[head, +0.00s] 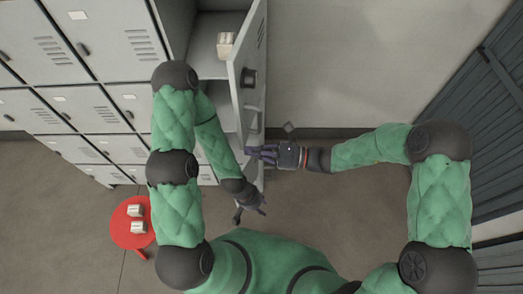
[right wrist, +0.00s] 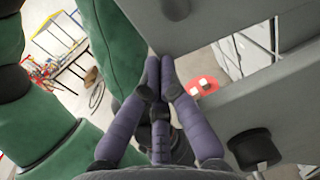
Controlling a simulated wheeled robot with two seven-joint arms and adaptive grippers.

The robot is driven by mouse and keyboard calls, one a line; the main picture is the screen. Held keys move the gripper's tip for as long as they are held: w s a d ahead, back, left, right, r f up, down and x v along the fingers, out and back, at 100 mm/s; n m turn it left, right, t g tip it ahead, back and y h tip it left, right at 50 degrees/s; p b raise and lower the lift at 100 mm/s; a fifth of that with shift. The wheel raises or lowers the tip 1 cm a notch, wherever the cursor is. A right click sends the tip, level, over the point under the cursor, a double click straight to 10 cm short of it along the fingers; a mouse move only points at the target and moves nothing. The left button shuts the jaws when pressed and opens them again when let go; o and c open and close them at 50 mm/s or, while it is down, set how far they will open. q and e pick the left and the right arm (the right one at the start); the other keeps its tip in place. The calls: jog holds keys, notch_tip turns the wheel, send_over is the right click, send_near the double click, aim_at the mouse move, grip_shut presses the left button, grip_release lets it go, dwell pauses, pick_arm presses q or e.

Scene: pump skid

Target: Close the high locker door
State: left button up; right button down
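The high locker door (head: 243,65) is grey, with vent slots and a round black knob (head: 248,78). It stands swung out from the locker bank, its upper compartment (head: 208,48) open with a pale box (head: 226,42) inside. My right gripper (head: 256,152) is at the near, lower end of the open door. In the right wrist view its purple fingers (right wrist: 160,68) are drawn together, empty, close to a grey panel. The black knob (right wrist: 255,148) is to their lower right there. I cannot tell whether they touch the panel. My left gripper (head: 249,209) is lower, fingers spread and empty.
Shut grey lockers (head: 75,95) fill the left side. A red round stool (head: 130,222) with two small boxes stands on the floor at lower left. Bare wall (head: 340,60) lies right of the door. A dark slatted door (head: 490,120) is at far right.

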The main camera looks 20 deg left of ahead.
jog(key=shift+s+a, duration=0.15)
jog(key=shift+a, duration=0.4)
